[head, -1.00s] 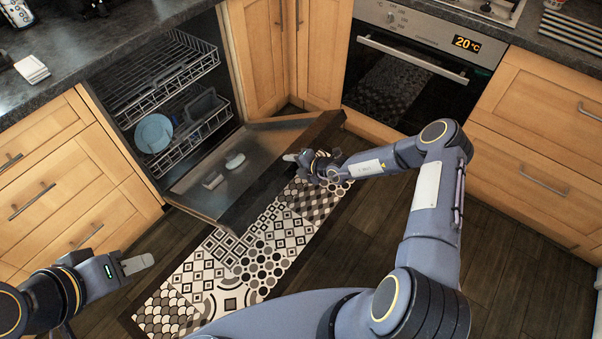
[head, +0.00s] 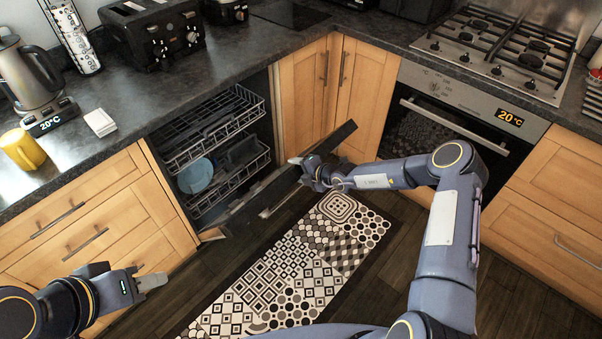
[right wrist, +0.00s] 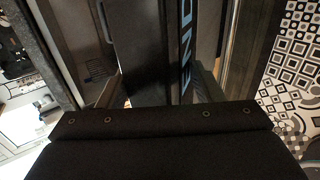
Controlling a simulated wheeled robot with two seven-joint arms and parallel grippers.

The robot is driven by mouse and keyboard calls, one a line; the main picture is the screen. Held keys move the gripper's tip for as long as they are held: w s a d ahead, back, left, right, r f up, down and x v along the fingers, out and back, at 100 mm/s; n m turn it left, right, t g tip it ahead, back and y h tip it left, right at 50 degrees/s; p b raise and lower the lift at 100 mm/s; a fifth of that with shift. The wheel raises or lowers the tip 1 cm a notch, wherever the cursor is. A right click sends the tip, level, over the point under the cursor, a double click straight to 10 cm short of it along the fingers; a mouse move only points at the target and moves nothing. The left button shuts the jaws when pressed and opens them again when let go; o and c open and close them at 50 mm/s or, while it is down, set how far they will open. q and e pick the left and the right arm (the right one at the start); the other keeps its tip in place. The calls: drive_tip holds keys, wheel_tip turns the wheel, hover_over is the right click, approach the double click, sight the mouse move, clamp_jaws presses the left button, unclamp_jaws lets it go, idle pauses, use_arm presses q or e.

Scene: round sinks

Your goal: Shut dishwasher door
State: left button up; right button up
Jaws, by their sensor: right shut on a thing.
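The dishwasher (head: 222,128) stands open under the counter at the left of the corner, with two racks and a blue plate (head: 196,176) showing inside. Its door (head: 334,139) is partly raised and slants out from the bottom of the opening. My right gripper (head: 296,161) is at the door's upper edge and shut on it. In the right wrist view, its fingers (right wrist: 160,88) stand on either side of a dark panel with pale lettering; the exact contact is hard to see. My left gripper (head: 152,282) is away from the door, at the lower left; its finger gap does not show.
A patterned rug (head: 285,275) lies on the dark floor in front of the dishwasher. Wooden drawers (head: 85,235) are at the left, and an oven (head: 440,130) is at the right. A toaster (head: 155,33), a kettle (head: 28,75) and a yellow mug (head: 22,150) stand on the counter.

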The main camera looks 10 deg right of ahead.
drive_tip(key=shift+w+a+r, duration=0.15)
drive_tip(key=shift+a, duration=0.1)
drive_tip(key=o, duration=1)
drive_tip(key=shift+c, duration=0.2)
drive_tip(key=shift+w, duration=0.1)
drive_tip(key=v, duration=0.7)
drive_tip(key=shift+s+d, duration=0.15)
drive_tip(key=shift+s, duration=0.15)
